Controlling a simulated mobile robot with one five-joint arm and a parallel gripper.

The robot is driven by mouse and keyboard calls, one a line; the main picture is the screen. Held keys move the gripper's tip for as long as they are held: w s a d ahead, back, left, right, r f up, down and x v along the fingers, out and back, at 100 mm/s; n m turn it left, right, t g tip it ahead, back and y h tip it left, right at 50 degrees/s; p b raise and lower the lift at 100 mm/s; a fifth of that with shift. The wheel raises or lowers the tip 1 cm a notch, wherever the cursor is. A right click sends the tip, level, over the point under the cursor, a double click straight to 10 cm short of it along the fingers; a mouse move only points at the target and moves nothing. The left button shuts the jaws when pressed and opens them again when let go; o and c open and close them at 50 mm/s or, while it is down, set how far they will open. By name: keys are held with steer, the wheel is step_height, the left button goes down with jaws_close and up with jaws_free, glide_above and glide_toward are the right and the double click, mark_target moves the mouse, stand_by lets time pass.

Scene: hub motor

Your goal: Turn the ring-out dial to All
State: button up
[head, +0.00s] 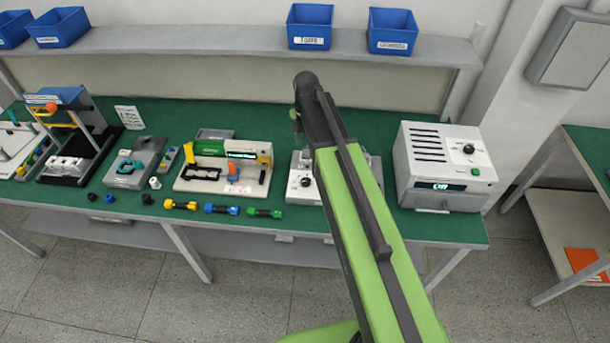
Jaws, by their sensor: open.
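Two dials show in the head view. A black dial (307,182) sits on a low light-grey box (298,196) at the middle of the bench, partly hidden behind my arm. Another black dial (468,148) is on the upright white box (443,150) at the right, which has vents, a lit display and a green button. Which one is the ring-out dial I cannot tell, and their markings are too small to read. My arm rises from the bottom and reaches over the low box.
The green bench top (400,232) holds a fixture with a yellow clamp (264,160), several coloured connectors (222,209) along the front edge, and a press-like stand (72,135) at the left. A shelf (240,40) with blue bins runs behind. Bare bench shows around the white box.

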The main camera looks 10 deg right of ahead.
mark_target(306, 181)
step_height(306, 181, down, 18)
steer(key=b, duration=1.7)
steer(key=shift+r+b, duration=0.2)
steer(key=shift+b, duration=0.15)
steer(key=shift+r, duration=0.1)
steer(key=shift+c, duration=0.3)
jaws_close()
